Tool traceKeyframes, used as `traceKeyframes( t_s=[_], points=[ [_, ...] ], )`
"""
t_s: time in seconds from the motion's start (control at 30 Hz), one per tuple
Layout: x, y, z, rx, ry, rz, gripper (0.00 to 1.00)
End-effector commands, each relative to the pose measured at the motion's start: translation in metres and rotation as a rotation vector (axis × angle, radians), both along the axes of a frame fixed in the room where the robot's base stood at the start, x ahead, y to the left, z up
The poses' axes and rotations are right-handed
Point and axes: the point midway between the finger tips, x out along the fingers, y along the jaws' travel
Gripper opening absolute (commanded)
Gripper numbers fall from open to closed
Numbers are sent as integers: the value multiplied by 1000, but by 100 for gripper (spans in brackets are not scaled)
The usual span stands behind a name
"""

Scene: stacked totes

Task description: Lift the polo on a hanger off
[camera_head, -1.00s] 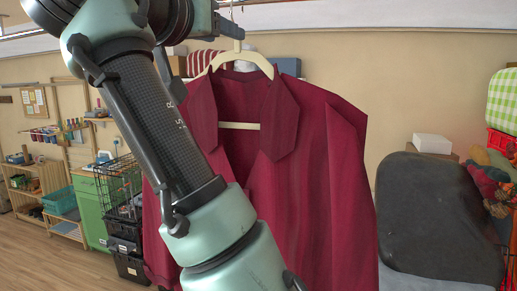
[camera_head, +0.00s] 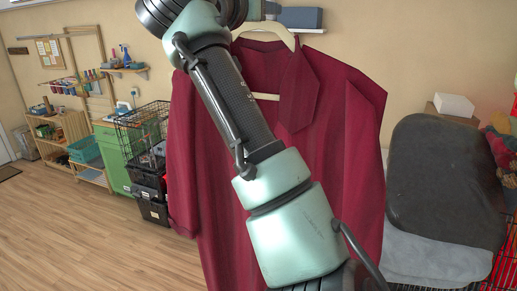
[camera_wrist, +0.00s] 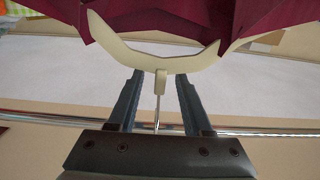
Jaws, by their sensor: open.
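The crimson polo (camera_head: 340,130) hangs on a cream hanger (camera_head: 280,32) in the middle of the head view; my arm covers part of its front. The wrist view shows the polo's collar (camera_wrist: 200,14) at the top and the hanger (camera_wrist: 150,60) below it. My gripper (camera_wrist: 159,77) is open, with one finger on each side of the hanger's neck and thin metal hook. A gap shows between each finger and the hook. In the head view the hook is out of frame.
A shiny metal rail (camera_wrist: 265,131) runs across the wrist view behind the fingers. A black wire crate (camera_head: 142,128) and green cabinet (camera_head: 112,158) stand left. Floor at lower left is clear.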

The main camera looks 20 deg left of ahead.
Motion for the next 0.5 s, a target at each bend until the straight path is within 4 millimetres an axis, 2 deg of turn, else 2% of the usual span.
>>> traceKeyframes(
  t_s=[0.07,0.33,0.37,0.5],
  points=[
    [0,0,0,0,0,0,50],
    [-1,0,0,0,0,0,3],
    [-1,0,0,0,0,0,0],
    [-1,0,0,0,0,0,0]
  ],
)
